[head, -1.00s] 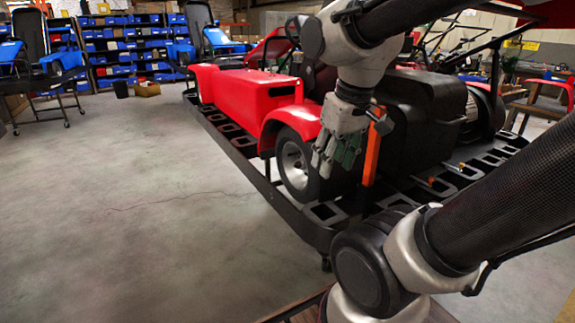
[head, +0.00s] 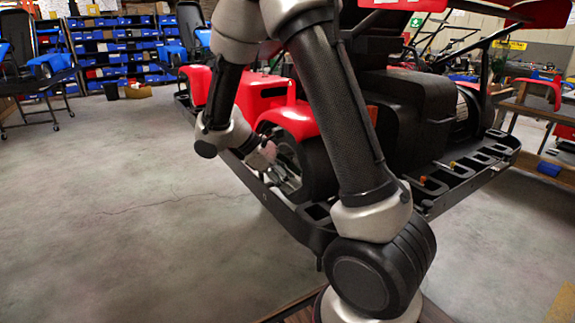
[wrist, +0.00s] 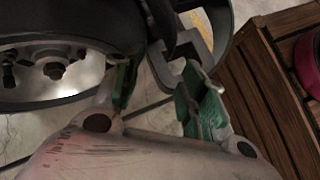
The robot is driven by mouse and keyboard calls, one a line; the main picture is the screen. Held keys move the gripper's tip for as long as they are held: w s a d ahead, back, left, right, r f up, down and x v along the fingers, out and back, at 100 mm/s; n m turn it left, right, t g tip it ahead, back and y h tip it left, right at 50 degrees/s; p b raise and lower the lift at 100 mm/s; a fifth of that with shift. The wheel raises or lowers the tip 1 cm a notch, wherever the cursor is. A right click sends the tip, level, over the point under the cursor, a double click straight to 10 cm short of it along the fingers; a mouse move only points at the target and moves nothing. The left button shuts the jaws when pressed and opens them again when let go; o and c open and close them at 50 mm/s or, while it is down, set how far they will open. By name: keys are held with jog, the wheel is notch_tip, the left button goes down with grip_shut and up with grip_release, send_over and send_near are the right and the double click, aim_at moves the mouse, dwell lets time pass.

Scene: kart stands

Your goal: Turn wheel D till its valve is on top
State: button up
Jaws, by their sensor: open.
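A black-tyred wheel (head: 318,172) with a silver rim sits under the red fender at the near end of the kart. I see no letter on it, so I cannot confirm that it is wheel D. In the wrist view its tyre (wrist: 85,22) and rim (wrist: 60,92) fill the upper left, with a hub and studs. I cannot make out a valve. My gripper (head: 284,182) is at the wheel's outer face in the head view, partly hidden. In the wrist view my gripper (wrist: 160,95) has its green-padded fingers apart, nothing clearly between them. I cannot tell whether one touches the tyre.
The kart's black side rail (head: 250,190) runs close below the wheel. In the wrist view, a frame loop (wrist: 180,62) lies just beyond the fingers and a slatted wooden surface (wrist: 250,85) is at right. The concrete floor (head: 120,220) at left is clear.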

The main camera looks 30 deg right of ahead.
jog(key=w+n+t+h, duration=0.3)
jog(key=w+n+h, duration=0.35)
jog(key=w, duration=0.65)
jog(key=shift+n+t+y, duration=0.3)
jog(key=shift+n+y, duration=0.25)
jog(key=shift+n, duration=0.4)
jog(key=shift+f+x, duration=0.15)
jog(key=shift+x, duration=1.8)
jog(key=shift+f+x, duration=0.2)
jog(key=shift+x, duration=1.7)
jog(key=shift+s+a, duration=0.1)
grip_shut()
